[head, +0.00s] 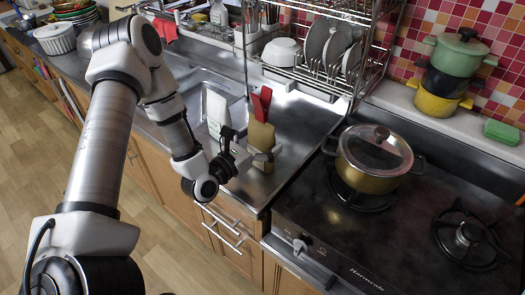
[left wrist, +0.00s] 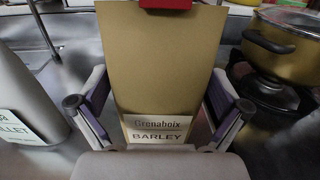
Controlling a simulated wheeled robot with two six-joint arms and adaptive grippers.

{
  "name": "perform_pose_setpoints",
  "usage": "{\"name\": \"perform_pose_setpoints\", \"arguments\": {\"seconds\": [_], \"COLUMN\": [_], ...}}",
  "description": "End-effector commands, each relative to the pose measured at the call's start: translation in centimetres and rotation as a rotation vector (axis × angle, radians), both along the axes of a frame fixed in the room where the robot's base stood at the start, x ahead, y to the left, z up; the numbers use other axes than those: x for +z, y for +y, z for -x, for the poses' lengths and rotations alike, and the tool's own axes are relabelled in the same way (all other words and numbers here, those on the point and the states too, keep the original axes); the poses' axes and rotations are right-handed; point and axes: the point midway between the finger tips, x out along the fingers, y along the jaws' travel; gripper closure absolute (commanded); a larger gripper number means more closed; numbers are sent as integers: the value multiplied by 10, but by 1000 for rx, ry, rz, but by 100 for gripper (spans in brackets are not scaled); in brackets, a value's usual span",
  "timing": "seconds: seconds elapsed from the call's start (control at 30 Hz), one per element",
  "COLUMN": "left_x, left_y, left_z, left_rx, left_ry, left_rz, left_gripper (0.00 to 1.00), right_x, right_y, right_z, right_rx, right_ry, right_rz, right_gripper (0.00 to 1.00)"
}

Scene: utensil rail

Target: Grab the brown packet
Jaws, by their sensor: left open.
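The brown packet (head: 261,136) stands upright on the steel counter between the sink and the stove. In the left wrist view the brown packet (left wrist: 160,65) fills the middle, with a white label reading "BARLEY". My left gripper (head: 238,146) is open at the packet's near side. In the left wrist view its two fingers (left wrist: 160,104) stand on either side of the packet's lower part, with gaps that look small. Whether either finger touches it I cannot tell. My right gripper is not in view.
A white packet (head: 216,107), labelled "MILLET" in the wrist view (left wrist: 22,95), stands close on the left. A lidded gold pot (head: 372,160) sits on the stove to the right. A dish rack (head: 310,80) stands behind.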

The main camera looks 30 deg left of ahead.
Motion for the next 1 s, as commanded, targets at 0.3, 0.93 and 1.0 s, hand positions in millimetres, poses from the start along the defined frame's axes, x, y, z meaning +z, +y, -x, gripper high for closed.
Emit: {"name": "perform_pose_setpoints", "arguments": {"seconds": [0.3, 0.93, 1.0], "left_x": [0, 27, 33], "left_y": [0, 2, 2], "left_z": [0, 1, 1], "left_rx": [0, 4, 4], "left_ry": [1, 0, 0], "left_rz": [0, 1, 0], "left_gripper": [75, 75, 75], "right_x": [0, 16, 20], "right_y": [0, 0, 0], "right_z": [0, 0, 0], "right_rx": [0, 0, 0], "right_ry": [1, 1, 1], "right_rz": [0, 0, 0], "right_gripper": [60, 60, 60]}}
